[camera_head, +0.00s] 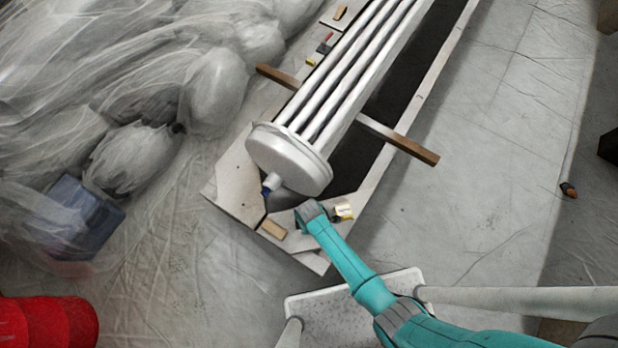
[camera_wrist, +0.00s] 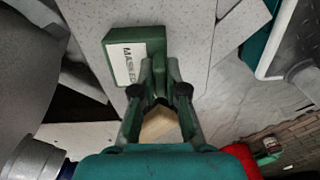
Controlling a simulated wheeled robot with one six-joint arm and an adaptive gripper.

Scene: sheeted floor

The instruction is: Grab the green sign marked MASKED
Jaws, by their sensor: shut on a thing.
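The green sign (camera_wrist: 151,40) is a small block with a white label reading MASKED, in the wrist view at upper centre-left. My gripper (camera_wrist: 160,72) is shut on its near right part, with the label face left of the fingers. In the head view my gripper (camera_head: 309,212) is over the near end of the pale frame; the green sign cannot be made out there.
A bundle of white tubes with a round end cap (camera_head: 288,160) lies in the pale frame (camera_head: 237,185) just beyond my gripper. A wooden block (camera_head: 273,229) and a small white-and-yellow piece (camera_head: 343,211) sit nearby. Plastic-wrapped heaps (camera_head: 120,95) fill the left; the right floor is mostly clear.

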